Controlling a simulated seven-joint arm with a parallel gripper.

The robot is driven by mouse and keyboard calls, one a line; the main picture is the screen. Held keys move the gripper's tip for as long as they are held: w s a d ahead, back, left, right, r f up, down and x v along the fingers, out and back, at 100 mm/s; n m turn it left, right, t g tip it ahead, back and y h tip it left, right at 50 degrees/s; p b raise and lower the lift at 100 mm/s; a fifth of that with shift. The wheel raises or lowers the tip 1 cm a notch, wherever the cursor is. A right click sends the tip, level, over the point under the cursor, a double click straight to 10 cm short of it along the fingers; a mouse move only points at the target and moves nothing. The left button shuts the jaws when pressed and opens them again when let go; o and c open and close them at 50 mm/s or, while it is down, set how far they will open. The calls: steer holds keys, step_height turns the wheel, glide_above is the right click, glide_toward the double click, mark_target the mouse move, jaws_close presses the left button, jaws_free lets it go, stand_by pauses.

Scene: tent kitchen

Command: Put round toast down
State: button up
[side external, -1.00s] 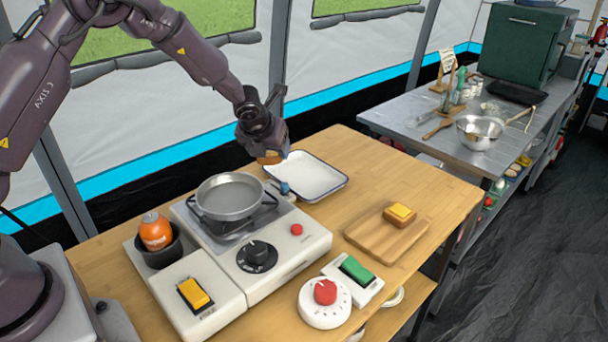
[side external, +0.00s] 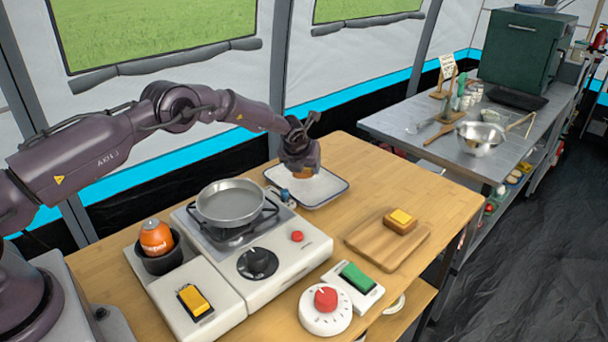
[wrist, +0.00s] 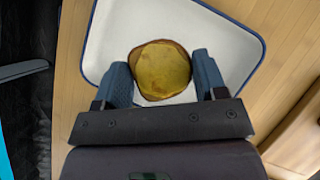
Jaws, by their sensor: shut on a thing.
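The round toast (wrist: 162,70) is brown at the edge with a yellowish top. My gripper (wrist: 164,84) is shut on it, with one blue finger on each side in the wrist view. In the side external view my gripper (side external: 302,170) is over the white tray with a dark blue rim (side external: 335,192), and a small brown part of the toast (side external: 303,175) shows below the fingers. The tray (wrist: 110,30) lies under the toast in the wrist view. I cannot tell whether the toast touches it.
A grey pan (side external: 230,201) sits on the stove left of the tray. A wooden board (side external: 365,243) holds a square toast with a yellow piece (side external: 400,221) at the right. A red-knobbed timer (side external: 325,310) and a green switch (side external: 356,277) stand in front.

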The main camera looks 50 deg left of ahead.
mark_target(304, 175)
steer(key=shift+w+a+f, duration=0.1)
steer(key=shift+w+f, duration=0.15)
steer(key=shift+f, duration=1.55)
steer(key=shift+f, duration=0.15)
steer(key=o, duration=1)
steer(key=shift+v, duration=0.85)
steer(key=v, duration=1)
steer(key=shift+r, duration=0.4)
